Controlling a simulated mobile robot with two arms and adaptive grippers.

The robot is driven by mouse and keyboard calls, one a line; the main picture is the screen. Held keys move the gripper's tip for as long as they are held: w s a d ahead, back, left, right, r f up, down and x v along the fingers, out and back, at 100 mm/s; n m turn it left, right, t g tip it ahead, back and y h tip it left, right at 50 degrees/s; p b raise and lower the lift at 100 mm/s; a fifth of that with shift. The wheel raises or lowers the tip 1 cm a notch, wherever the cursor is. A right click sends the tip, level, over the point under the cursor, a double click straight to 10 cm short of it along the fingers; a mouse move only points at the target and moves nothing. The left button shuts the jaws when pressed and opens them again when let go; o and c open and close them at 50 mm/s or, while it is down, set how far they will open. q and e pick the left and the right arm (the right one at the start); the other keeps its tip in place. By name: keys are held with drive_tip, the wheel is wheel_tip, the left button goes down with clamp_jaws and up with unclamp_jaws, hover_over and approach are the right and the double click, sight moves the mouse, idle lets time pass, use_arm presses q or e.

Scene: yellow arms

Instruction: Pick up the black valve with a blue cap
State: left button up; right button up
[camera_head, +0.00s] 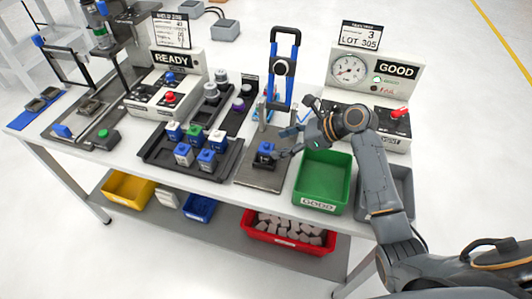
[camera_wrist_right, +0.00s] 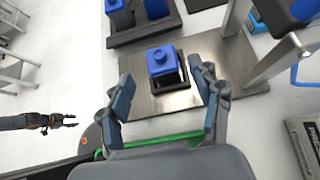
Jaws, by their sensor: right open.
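The black valve with a blue cap (camera_head: 265,150) stands upright on the metal base plate (camera_head: 250,176) of the press in the head view. In the right wrist view the same valve (camera_wrist_right: 166,63) shows its blue square top with a round knob and a dark frame around its base. My right gripper (camera_head: 284,143) is open beside it, on its right in the head view. In the right wrist view the gripper (camera_wrist_right: 165,92) has its fingers spread to either side, below the valve, with no contact visible. My left gripper (camera_wrist_right: 69,121) shows small at the left, apparently open and empty.
A black tray (camera_head: 157,160) with several capped blocks lies left of the plate. The press's blue handle (camera_head: 296,65) and posts rise behind it. A green bin (camera_head: 346,184) is close on the right, with a grey bin beside it. A gauge box (camera_head: 393,68) stands behind.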

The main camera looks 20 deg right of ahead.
sight(269, 147)
drive_tip(key=shift+w+a+f, duration=0.25)
drive_tip(key=shift+w+f, duration=0.05)
drive_tip(key=shift+f, duration=0.05)
drive_tip(key=shift+w+a+f, duration=0.1)
drive_tip(key=shift+w+f, duration=0.05)
drive_tip(key=p+x, duration=0.1)
drive_tip(key=x, duration=0.3)
drive_tip(key=shift+a+f, duration=0.1)
drive_tip(key=shift+a, duration=0.1)
drive_tip(key=shift+w+a+f, duration=0.15)
drive_tip(key=shift+a+f, duration=0.05)
drive_tip(key=shift+f, duration=0.05)
use_arm(q)
drive_tip(key=shift+w+d+r, duration=0.15)
drive_tip(key=shift+w+r, duration=0.15)
drive_tip(key=shift+w, duration=0.25)
drive_tip(key=shift+w+d+r, duration=0.1)
drive_tip(key=shift+w+r, duration=0.15)
drive_tip(key=shift+w, duration=0.25)
drive_tip(key=shift+s, duration=0.1)
use_arm(e)
drive_tip(key=shift+c, duration=0.4)
drive_tip(key=c, duration=0.3)
use_arm(q)
drive_tip(key=shift+s, duration=0.25)
use_arm(e)
clamp_jaws()
drive_tip(key=shift+r, duration=0.1)
